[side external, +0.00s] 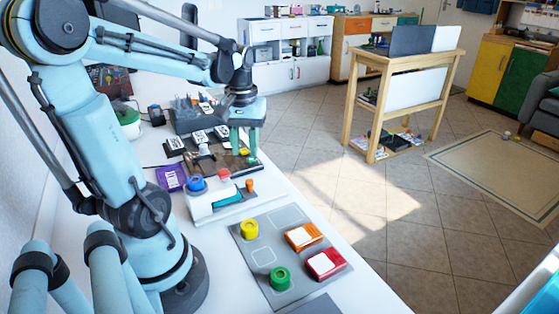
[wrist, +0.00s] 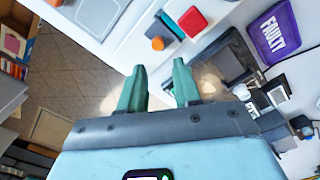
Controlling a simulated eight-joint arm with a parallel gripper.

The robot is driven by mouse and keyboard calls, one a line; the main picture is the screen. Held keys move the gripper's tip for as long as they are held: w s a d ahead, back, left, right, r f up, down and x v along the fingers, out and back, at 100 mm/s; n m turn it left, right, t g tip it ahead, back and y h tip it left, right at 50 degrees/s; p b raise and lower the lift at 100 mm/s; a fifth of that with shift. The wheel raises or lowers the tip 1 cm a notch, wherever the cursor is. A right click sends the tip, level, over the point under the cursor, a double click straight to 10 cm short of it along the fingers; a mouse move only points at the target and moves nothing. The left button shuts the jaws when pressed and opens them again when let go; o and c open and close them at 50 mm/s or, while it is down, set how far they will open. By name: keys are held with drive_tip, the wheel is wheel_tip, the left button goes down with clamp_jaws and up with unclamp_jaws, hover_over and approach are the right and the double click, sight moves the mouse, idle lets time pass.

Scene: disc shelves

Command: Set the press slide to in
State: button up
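The press appears to be the white unit (side external: 204,206) beyond the grey mat, with a blue round knob (side external: 195,184) on top. A teal bar (side external: 228,200), which looks like its slide, lies along its front side; a teal part also shows at the top of the wrist view (wrist: 175,9). Whether the slide is in or out I cannot tell. A red block (side external: 224,174) and an orange cylinder (side external: 249,184) are close by. My gripper (side external: 243,150) is open and empty, beyond the press and above the dark tray area; its fingers show in the wrist view (wrist: 159,68).
The grey mat (side external: 252,226) holds yellow and green discs and orange and red boxes. A purple box marked FAULTY (side external: 171,178) lies left of the press. The dark tray (side external: 217,160) stands behind it. The bench's right edge drops to a tiled floor.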

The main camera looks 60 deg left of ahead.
drive_tip(key=shift+r, duration=1.6)
drive_tip(key=w+d+f+m+t, duration=0.1)
drive_tip(key=w+d+m+t, duration=0.1)
drive_tip(key=d+m, duration=0.3)
drive_tip(key=w+d+f+m+t, duration=0.1)
drive_tip(key=d+m+t, duration=0.4)
drive_tip(key=d, duration=0.7)
drive_tip(key=shift+w+m, duration=0.4)
drive_tip(key=shift+w, duration=0.5)
